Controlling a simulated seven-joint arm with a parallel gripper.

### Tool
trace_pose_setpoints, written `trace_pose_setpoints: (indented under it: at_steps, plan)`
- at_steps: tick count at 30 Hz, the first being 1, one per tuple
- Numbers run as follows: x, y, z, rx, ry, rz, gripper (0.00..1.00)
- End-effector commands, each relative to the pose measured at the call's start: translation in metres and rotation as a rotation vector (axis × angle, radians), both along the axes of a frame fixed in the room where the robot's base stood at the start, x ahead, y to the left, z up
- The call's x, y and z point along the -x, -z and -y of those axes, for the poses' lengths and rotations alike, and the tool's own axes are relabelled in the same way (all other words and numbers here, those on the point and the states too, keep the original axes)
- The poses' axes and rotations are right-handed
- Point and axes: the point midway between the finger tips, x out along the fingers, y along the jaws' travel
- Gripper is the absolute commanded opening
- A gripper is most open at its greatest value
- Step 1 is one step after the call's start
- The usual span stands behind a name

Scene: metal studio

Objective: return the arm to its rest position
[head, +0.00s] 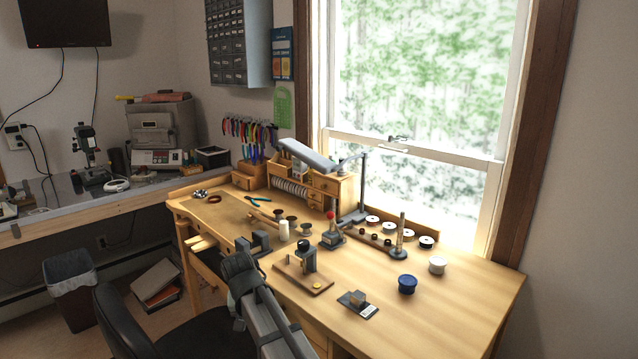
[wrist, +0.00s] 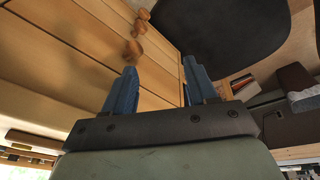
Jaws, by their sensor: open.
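My gripper (wrist: 157,70) shows in the wrist view with its two blue fingers spread apart and nothing between them. Beyond the fingers are the wooden drawer fronts (wrist: 75,50) of the bench, with round knobs, and a dark chair seat (wrist: 235,30). In the head view my arm (head: 262,305) reaches up from the bottom edge. Its end is at the front edge of the workbench (head: 440,300), between bench and chair. The fingers cannot be made out in the head view.
A black chair (head: 130,325) stands close left of my arm. On the bench near the arm are a small wooden-based press (head: 303,275), a small block on a dark plate (head: 357,303), a blue jar (head: 407,284) and a white jar (head: 437,265). The bench's right front is clear.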

Motion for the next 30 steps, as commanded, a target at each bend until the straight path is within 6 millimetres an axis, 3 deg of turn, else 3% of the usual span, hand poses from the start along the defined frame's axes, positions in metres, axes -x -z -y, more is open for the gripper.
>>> trace_pose_setpoints:
  at_steps: [1, 4, 8, 15, 23, 30]
  plan:
    - [0.001, 0.019, -0.007, 0.011, -0.016, 0.004, 0.57]
    - [0.001, 0.053, -0.015, 0.03, -0.045, 0.019, 0.57]
    - [0.002, 0.095, -0.014, 0.063, -0.088, 0.035, 0.57]
    - [0.007, 0.17, 0.008, 0.137, -0.183, 0.056, 0.57]
    - [0.02, 0.242, 0.034, 0.213, -0.292, 0.067, 0.57]
    - [0.044, 0.31, 0.073, 0.272, -0.376, 0.041, 0.57]
